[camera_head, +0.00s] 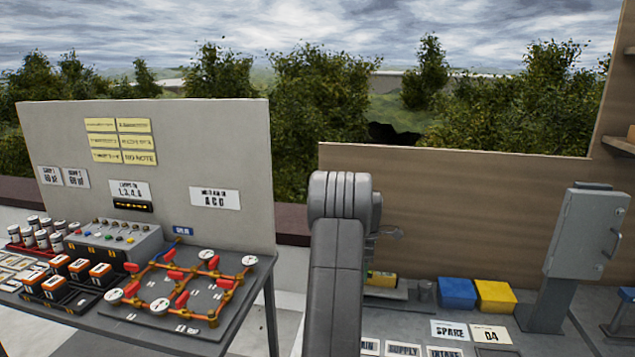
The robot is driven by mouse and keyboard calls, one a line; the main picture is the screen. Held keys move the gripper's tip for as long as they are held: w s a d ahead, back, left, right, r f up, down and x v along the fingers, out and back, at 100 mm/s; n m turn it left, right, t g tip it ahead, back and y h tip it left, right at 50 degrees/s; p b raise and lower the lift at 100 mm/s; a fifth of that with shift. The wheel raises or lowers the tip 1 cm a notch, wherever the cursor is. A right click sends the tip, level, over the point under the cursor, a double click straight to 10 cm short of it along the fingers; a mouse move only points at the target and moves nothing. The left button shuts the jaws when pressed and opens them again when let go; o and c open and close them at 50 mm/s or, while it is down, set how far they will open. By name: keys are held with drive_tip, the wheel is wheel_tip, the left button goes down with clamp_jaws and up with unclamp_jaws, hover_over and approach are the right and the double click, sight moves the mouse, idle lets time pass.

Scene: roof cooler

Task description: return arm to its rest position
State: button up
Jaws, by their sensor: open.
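My arm stands upright in the middle of the head view, a thick grey link with a ribbed joint at its top. My gripper (388,234) is mostly hidden behind this arm; only a small grey part sticks out to its right. It is open, and nothing shows held in it. It is over the right-hand bench, and its exact height above the things there cannot be told.
The left table (180,338) carries a pipe board with red valves (175,290), a control box (115,243) and orange-black blocks (68,275). On the right bench stand a blue bin (457,293), a yellow bin (495,296) and a grey cabinet (587,232) on a post.

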drive_tip(key=shift+f, duration=0.85)
drive_tip(key=shift+r, duration=0.15)
